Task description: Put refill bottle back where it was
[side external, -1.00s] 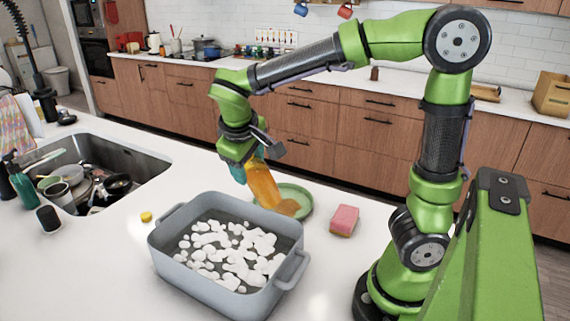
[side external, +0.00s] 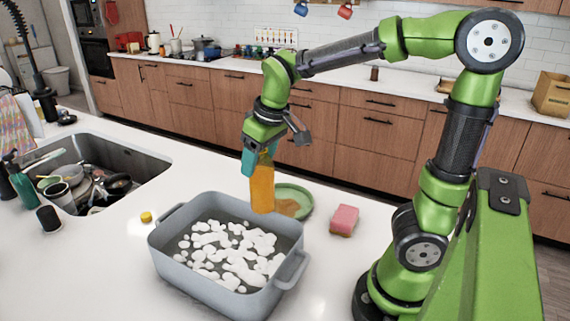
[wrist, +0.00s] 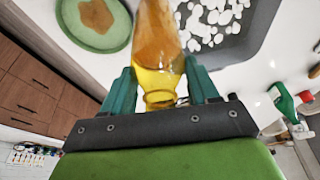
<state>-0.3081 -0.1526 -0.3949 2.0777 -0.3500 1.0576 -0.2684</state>
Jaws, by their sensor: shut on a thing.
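The refill bottle (side external: 262,189), orange-yellow and see-through, hangs nearly upright from my gripper (side external: 258,160) in the side view. My gripper is shut on its upper part. The bottle's lower end is near the far rim of the grey tub and in front of the green plate; whether it touches the counter is hard to tell. In the wrist view the bottle (wrist: 160,50) sits between the two teal fingers of my gripper (wrist: 161,90), its open neck toward the camera.
A grey tub (side external: 170,250) with white foam stands in front. A green plate (side external: 303,199) with a brown stain and a pink sponge (side external: 344,219) lie to the right. A yellow cap (side external: 146,217) lies left of the tub. The sink (side external: 130,163) holds dishes.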

